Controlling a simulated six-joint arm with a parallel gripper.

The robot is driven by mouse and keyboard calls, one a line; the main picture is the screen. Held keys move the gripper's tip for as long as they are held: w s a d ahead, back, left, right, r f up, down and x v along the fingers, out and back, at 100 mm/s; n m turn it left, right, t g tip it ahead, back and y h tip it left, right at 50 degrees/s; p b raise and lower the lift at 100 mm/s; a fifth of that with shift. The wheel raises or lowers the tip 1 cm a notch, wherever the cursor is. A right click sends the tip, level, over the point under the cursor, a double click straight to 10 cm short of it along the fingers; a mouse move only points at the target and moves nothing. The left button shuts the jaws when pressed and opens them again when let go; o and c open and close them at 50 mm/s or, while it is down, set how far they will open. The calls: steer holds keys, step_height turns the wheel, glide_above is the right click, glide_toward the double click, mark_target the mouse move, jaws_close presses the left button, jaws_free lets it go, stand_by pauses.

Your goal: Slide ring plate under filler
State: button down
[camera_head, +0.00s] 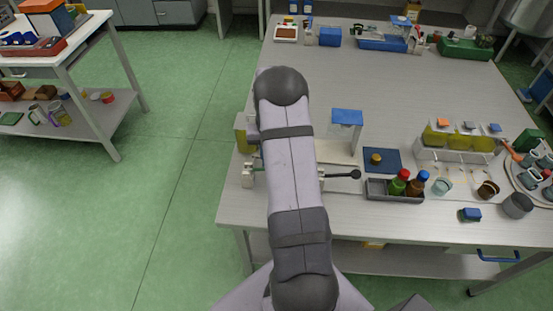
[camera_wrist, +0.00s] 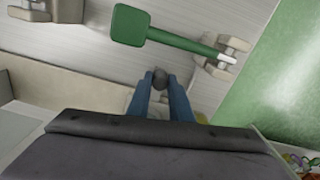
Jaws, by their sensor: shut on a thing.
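In the wrist view my gripper (camera_wrist: 160,82) has its two blue fingers closed on a small dark round knob (camera_wrist: 159,77). The part under the knob is hidden by the fingers and the gripper body, so I cannot make out the ring plate. In the head view my arm covers the gripper. A white stand with a blue top (camera_head: 347,117), possibly the filler, rises just right of my arm. A rod with a black ball end (camera_head: 355,174) sticks out to the right near the table's front.
In the wrist view a green paddle-shaped piece (camera_wrist: 130,25) lies ahead of my fingers, its thin end at a pale bracket (camera_wrist: 228,58). A blue mat (camera_head: 392,156), a grey tray with bottles (camera_head: 380,192) and a rack of yellow vessels (camera_head: 458,155) stand to the right.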

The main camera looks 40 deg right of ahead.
steer(key=shift+w+a, duration=0.15)
steer(key=shift+w, duration=0.05)
steer(key=c, duration=1.6)
jaws_free()
steer(key=shift+r, duration=0.1)
steer(key=shift+r+b, duration=1.05)
steer(key=shift+r, duration=2.55)
